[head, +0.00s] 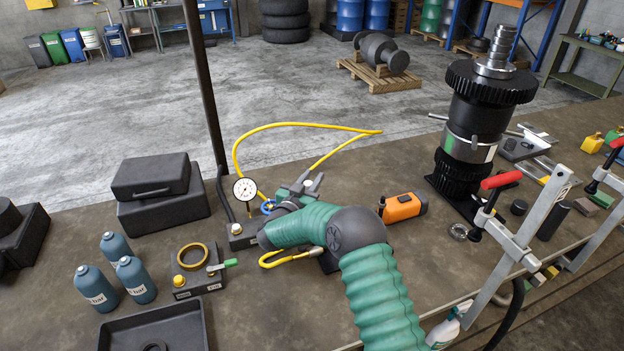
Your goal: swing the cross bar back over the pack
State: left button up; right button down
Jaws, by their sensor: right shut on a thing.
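My right arm in its green sleeve comes in from the bottom and bends left over the bench. My right gripper (303,185) is at its end, near the middle of the bench, right of the dial gauge (245,189). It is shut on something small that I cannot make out. I cannot pick out the cross bar for certain; my forearm covers part of the bench here. A tall stack of dark gears and silver rings (468,130) stands upright at the right, well apart from my gripper; I cannot tell if it is the pack. My left gripper is out of view.
A yellow hose (300,125) loops behind my gripper. An orange tool (404,207) lies right of my elbow. Clamps with red handles (502,180) stand at the right edge. Blue bottles (136,279), a black tray (110,335) and dark cases (165,205) occupy the left.

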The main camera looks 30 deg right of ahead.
jog(key=shift+d+f+g, duration=0.1)
jog(key=shift+g, duration=0.2)
jog(key=s+d+m+g+h+b, duration=0.2)
jog(key=s+d+m+g+b, duration=0.3)
jog(key=g, duration=0.8)
jog(key=shift+s+d+m+h, duration=0.3)
jog(key=shift+s+d+m, duration=1.3)
jog(key=shift+m, duration=0.5)
jog(key=c, duration=1.1)
grip_release()
jog(key=shift+w+d, duration=0.1)
jog(key=shift+d, duration=0.05)
